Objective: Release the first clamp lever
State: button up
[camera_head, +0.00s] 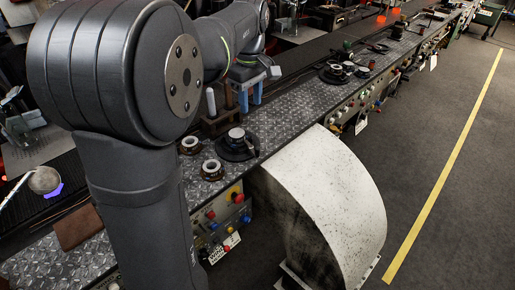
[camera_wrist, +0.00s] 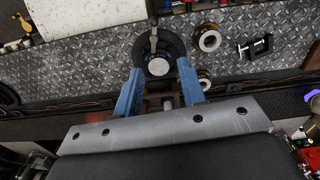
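My gripper (camera_head: 250,102) has two blue fingers and hangs over the patterned metal bench. The wrist view shows the fingers of my gripper (camera_wrist: 160,70) spread apart with nothing clasped between them. A dark round mould with a pale centre (camera_wrist: 158,66) lies beyond and between the fingertips. A brown bracket (camera_head: 221,122) with a silver cylinder (camera_head: 211,102) stands just left of the fingers in the head view. I cannot tell for certain which part is the first clamp lever.
A black disc with a pale hub (camera_head: 238,143) and two ringed parts (camera_head: 190,145) (camera_head: 212,171) sit on the bench. A black clamp-like piece (camera_wrist: 256,46) lies right in the wrist view. A white curved guard (camera_head: 325,200) stands in front. The floor beyond is clear.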

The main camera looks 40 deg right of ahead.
jog(key=s, duration=0.2)
send_near(258, 148)
jog(key=shift+n, duration=0.3)
notch_tip(258, 148, down, 10)
jog(key=shift+w+f, duration=0.1)
jog(key=shift+f, duration=0.05)
grip_shut()
